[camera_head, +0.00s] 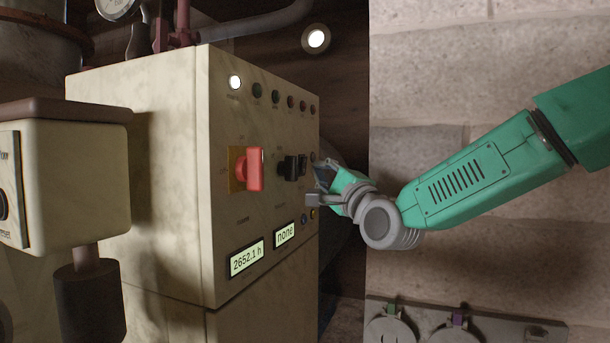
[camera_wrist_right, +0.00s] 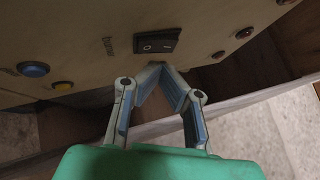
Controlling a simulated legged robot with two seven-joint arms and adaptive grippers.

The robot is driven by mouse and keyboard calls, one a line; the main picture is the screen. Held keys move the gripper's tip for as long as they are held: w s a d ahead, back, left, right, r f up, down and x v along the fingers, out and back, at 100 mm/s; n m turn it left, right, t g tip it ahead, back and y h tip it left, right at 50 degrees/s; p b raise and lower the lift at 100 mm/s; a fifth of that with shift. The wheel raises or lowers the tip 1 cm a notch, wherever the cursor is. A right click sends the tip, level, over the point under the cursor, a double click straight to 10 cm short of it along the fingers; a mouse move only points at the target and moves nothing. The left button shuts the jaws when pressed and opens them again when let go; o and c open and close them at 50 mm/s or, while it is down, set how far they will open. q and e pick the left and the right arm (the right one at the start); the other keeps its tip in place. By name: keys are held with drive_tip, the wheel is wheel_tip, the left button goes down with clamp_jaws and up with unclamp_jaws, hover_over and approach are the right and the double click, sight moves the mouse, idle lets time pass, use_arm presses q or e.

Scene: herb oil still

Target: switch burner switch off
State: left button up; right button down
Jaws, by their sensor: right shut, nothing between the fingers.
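The burner switch (camera_wrist_right: 157,43) is a black rocker marked O and I, set in the cream panel in the right wrist view. In the head view my right gripper (camera_head: 318,184) is at the right edge of the control cabinet (camera_head: 140,130), and the rocker is not clearly told apart there. My left gripper is not in view.
A red rotary handle (camera_head: 253,169) and a black knob (camera_head: 289,167) sit left of my right gripper. Two displays (camera_head: 246,258) are below them, and a row of indicator lamps (camera_head: 275,97) is above. A cream box (camera_head: 80,180) stands at left.

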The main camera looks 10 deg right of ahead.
drive_tip(key=shift+d, duration=0.1)
drive_tip(key=s+d, duration=0.1)
drive_tip(key=d, duration=0.1)
drive_tip(key=s+d, duration=0.1)
drive_tip(key=d, duration=0.1)
drive_tip(key=shift+s+d+r+b, duration=0.1)
drive_tip(key=shift+s+r+b, duration=0.2)
drive_tip(key=shift+s+b, duration=0.05)
